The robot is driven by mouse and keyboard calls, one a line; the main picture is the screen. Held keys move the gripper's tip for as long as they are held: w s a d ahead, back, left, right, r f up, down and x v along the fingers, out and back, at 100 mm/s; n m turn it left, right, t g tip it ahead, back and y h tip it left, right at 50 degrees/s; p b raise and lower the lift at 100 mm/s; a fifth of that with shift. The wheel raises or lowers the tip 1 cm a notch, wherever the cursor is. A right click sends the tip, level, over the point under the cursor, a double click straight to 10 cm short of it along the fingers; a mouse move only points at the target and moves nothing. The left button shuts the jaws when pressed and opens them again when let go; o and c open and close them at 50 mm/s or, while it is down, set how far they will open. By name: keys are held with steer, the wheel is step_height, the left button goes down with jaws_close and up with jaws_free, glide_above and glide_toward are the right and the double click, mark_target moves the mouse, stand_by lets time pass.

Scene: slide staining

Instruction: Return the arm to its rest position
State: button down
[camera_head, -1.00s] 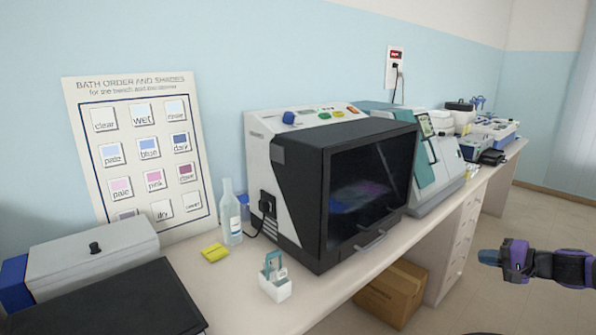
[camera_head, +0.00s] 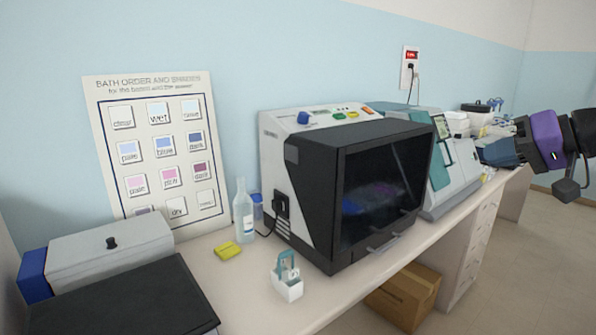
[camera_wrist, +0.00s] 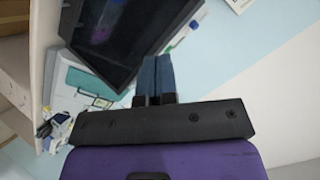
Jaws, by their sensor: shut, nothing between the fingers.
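My gripper (camera_head: 484,153) is at the right of the head view, raised to bench height in front of the teal and white machine at the back. My purple and black wrist stretches to the right edge. In the wrist view my gripper (camera_wrist: 155,62) has its two blue-grey fingers together, with nothing between them. The fingertips point toward the dark-fronted machine and the wall, and I see no contact with anything.
The dark-windowed stainer (camera_head: 372,190) stands mid-bench, with the teal and white machine (camera_head: 452,176) beyond it. A white slide holder (camera_head: 287,287), a yellow pad (camera_head: 228,250) and a clear bottle (camera_head: 243,212) stand at its left. A cardboard box (camera_head: 402,297) sits below. The floor at right is clear.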

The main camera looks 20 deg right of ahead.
steer(key=a+f+n+g+h, duration=0.2)
steer(key=a+g, duration=0.1)
steer(key=a, duration=0.8)
steer(key=a+f+n+g+h, duration=0.2)
steer(key=a+g, duration=0.1)
steer(key=a, duration=0.7)
steer(key=shift+s+a+f+n, duration=0.4)
steer(key=shift+s, duration=0.05)
